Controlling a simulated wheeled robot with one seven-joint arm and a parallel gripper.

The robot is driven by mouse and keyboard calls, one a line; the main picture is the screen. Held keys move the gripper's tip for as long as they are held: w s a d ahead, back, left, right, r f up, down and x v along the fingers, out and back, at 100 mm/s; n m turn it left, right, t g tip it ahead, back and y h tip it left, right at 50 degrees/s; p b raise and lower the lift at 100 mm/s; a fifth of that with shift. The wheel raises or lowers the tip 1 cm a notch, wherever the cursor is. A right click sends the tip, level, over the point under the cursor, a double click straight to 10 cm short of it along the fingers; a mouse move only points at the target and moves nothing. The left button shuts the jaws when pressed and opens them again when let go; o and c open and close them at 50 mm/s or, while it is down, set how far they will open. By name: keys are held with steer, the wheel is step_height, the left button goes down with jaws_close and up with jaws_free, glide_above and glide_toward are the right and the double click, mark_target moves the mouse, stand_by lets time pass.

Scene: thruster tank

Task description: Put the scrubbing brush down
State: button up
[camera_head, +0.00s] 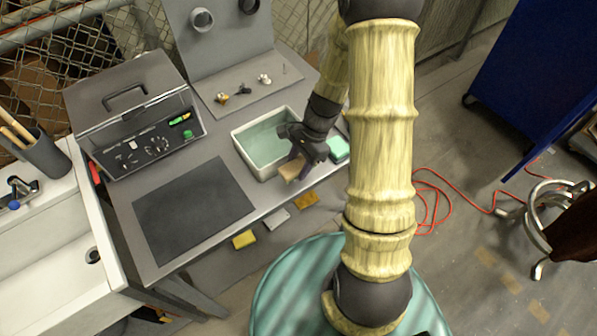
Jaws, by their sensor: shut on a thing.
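My gripper (299,160) is above the front right corner of the white water tub (240,150) near the table's front edge. It is shut on the scrubbing brush (291,171), of which a tan, wooden-looking part shows below the fingers. The rest of the brush is hidden by the gripper. I cannot tell whether the brush touches the tub's rim or the table.
A dark mat (195,210) lies bare at the front left of the grey table (178,165). A control box (140,115) stands behind it. A green sponge-like block (339,149) is right of my gripper. A white sink (60,245) stands left. A red cable (455,182) lies on the floor.

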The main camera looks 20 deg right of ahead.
mark_target(298, 173)
step_height(298, 173, down, 4)
steer(key=shift+f, duration=0.1)
stand_by(0.4)
steer(key=shift+s+f, duration=0.1)
steer(key=shift+f, duration=0.2)
steer(key=shift+f, duration=0.1)
